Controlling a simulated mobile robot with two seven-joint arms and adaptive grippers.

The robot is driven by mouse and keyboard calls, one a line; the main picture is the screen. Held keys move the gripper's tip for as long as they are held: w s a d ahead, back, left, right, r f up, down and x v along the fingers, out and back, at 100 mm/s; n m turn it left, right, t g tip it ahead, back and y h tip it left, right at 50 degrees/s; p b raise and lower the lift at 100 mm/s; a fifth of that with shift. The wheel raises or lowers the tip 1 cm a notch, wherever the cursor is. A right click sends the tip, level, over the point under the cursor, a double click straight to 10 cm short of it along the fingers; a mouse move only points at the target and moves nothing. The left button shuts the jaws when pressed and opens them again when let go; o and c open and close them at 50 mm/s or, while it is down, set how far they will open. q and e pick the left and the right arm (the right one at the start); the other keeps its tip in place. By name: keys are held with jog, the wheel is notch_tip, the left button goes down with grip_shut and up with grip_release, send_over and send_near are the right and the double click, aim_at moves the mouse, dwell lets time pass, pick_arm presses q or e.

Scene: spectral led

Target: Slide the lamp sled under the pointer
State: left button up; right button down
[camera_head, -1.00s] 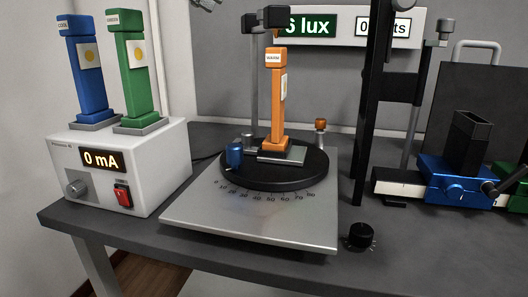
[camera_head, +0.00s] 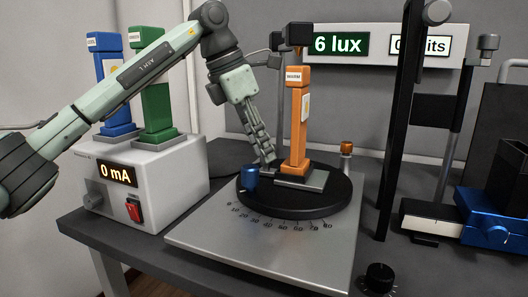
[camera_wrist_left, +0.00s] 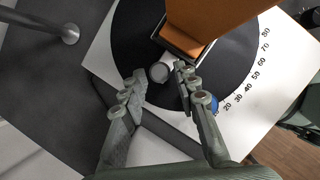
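The orange lamp (camera_head: 298,120), labelled WARM, stands upright on a grey metal base (camera_head: 303,180) on the black turntable (camera_head: 300,205). Its orange body (camera_wrist_left: 205,22) also shows in the left wrist view. I take this lamp and base as the sled; I cannot tell which part is the pointer. My left gripper (camera_head: 265,158) is low over the turntable, just left of the lamp. In the left wrist view my left gripper (camera_wrist_left: 160,82) is open, with a silver round knob (camera_wrist_left: 159,72) between its fingertips; contact is unclear. My right gripper is out of view.
A blue knob (camera_head: 250,177) stands on the turntable's front left, above an angle scale. A power supply (camera_head: 150,185) bearing blue and green lamps stands left. A black post (camera_head: 397,130) and a blue carriage (camera_head: 490,218) are right. An overhead bracket (camera_head: 298,34) reaches above the lamp.

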pick_arm(q)
jog(key=shift+w+d+f, duration=0.1)
jog(key=shift+d+f, duration=0.2)
jog(key=shift+f, duration=0.3)
grip_shut()
